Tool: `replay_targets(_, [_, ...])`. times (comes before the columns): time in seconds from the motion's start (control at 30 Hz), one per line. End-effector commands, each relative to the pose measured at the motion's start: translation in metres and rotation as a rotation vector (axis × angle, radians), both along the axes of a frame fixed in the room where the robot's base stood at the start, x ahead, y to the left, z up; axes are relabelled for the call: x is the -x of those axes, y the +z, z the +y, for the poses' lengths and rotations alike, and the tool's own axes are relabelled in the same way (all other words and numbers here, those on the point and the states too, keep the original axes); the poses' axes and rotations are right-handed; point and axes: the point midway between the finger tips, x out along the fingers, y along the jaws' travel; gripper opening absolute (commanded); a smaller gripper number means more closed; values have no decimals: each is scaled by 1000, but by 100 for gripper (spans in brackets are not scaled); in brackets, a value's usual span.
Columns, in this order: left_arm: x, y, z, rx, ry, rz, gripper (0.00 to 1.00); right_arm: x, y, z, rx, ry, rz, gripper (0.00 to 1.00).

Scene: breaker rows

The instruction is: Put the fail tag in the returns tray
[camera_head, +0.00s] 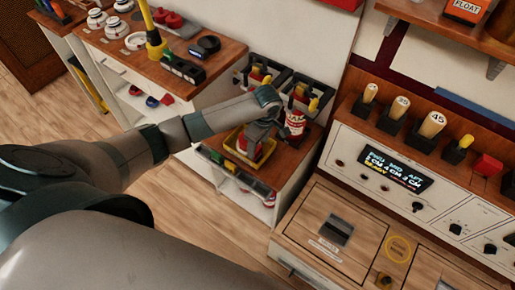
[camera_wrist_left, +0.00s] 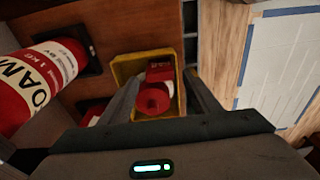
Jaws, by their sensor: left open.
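A yellow tray (camera_head: 268,153) sits on the wooden top of a low cabinet in the head view, partly hidden under my left gripper (camera_head: 252,138). The wrist view shows the same yellow tray (camera_wrist_left: 122,68) holding a red round piece (camera_wrist_left: 152,99) and a red piece with a pale label (camera_wrist_left: 160,70). I cannot read which of them, if either, is the fail tag. My left gripper (camera_wrist_left: 163,82) is open above the tray, its fingers on either side of the red pieces. My right gripper is not in view.
A red and white extinguisher (camera_head: 295,122) stands close beside the tray; it also shows in the wrist view (camera_wrist_left: 40,80). Black holders (camera_head: 305,92) stand behind. A control panel (camera_head: 400,175) stands to the right.

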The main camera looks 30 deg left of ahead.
Motion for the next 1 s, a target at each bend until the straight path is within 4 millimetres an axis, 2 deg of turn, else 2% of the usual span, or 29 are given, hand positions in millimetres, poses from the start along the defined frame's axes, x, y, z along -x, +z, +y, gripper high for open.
replay_targets(0.2, [-1,40,-6,4,0,-4,57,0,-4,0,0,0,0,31])
replay_targets(0.43, [0,72,-9,2,-1,-2,57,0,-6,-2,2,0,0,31])
replay_targets(0.6, [1,81,-10,1,0,-1,57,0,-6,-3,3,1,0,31])
replay_targets(1.0, [1,82,-10,1,0,0,57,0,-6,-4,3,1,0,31])
